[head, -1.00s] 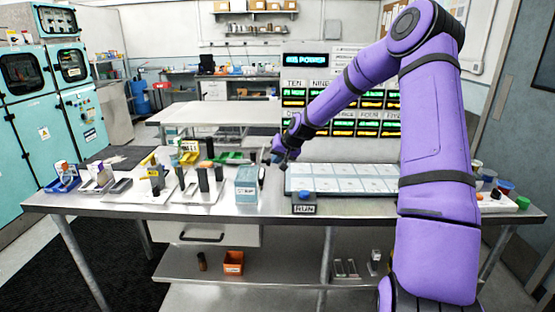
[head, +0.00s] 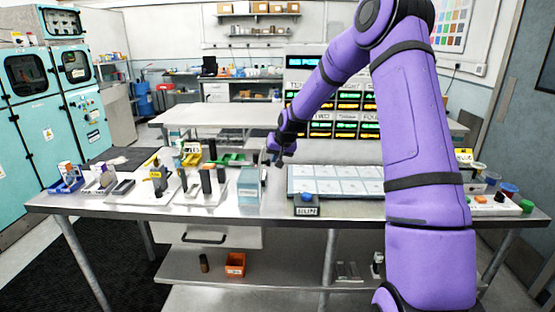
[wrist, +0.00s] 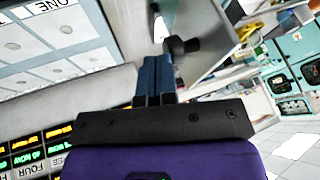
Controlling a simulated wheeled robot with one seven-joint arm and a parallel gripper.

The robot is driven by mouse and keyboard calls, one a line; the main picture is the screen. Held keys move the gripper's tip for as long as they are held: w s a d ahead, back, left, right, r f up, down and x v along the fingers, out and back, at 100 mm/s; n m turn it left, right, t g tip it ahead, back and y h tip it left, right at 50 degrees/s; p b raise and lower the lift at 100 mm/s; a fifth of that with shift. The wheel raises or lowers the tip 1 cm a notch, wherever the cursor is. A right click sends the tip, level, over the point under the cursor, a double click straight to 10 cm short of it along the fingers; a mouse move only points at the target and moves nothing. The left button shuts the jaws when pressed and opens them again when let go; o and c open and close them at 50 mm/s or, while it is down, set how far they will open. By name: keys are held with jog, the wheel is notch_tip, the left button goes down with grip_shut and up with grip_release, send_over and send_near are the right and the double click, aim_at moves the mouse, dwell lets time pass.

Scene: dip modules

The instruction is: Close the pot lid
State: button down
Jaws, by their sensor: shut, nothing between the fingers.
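The pot looks like a pale blue box (head: 248,186) near the middle of the metal bench. A thin lid stands raised at its right side, partly lost in the small head view. In the wrist view the lid (wrist: 207,38) is a grey plate with a black knob (wrist: 184,46), seen steeply tilted. My gripper (head: 277,160) is just right of and above the pot. Its dark fingers (wrist: 154,72) are together with nothing between them, beside the knob. I cannot tell whether they touch the lid. The pot's inside is hidden.
Right of the pot lies a wide panel of pale tiles (head: 335,181), with a blue-buttoned RUN box (head: 306,204) in front. Left of the pot stand dark blocks on white trays (head: 205,198). Coloured cups (head: 508,189) sit at the bench's right end.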

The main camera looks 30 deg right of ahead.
jog(key=shift+w+a+r+n+g+h, duration=0.15)
jog(key=shift+w+a+r+g+h, duration=0.2)
jog(key=shift+a+h, duration=0.15)
jog(key=shift+w+a+r+n+g+h, duration=0.2)
jog(key=shift+w+a+g+h, duration=0.15)
jog(key=shift+a+h, duration=0.15)
jog(key=w+a+f+n+g+h, duration=0.2)
jog(key=w+a+g+h, duration=0.3)
jog(key=a+h, duration=0.4)
jog(key=shift+w+f+g+h, duration=0.4)
jog(key=shift+w+f+h, duration=0.05)
jog(key=shift+f+h, duration=0.1)
jog(key=shift+n, duration=0.25)
dwell(0.3)
